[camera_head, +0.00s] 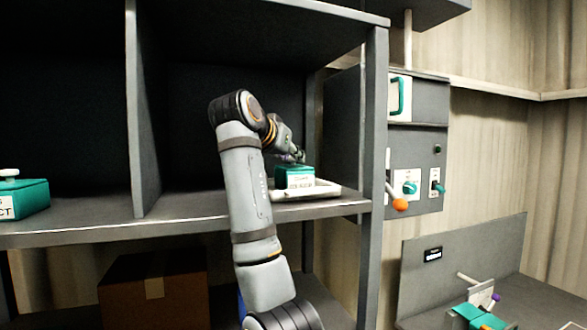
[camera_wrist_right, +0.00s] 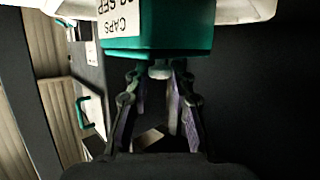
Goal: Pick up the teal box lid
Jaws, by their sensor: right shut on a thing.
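A teal box (camera_head: 297,182) with a white label stands on a white tray (camera_head: 322,190) on the shelf. Its teal lid (camera_head: 292,169) is on top, and I see no clear gap between lid and box. In the right wrist view the lid (camera_wrist_right: 158,46) has a small pale knob (camera_wrist_right: 159,70) in its middle. My right gripper (camera_head: 294,158) is above the box, its fingers (camera_wrist_right: 158,78) shut on the lid's knob. My left gripper is not in view.
Another teal box (camera_head: 22,198) with a white knob stands at the far left of the shelf (camera_head: 90,231). An upright divider (camera_head: 147,110) and a right post (camera_head: 374,150) flank the bay. A switch panel (camera_head: 418,160) is to the right. A cardboard box (camera_head: 150,292) is below.

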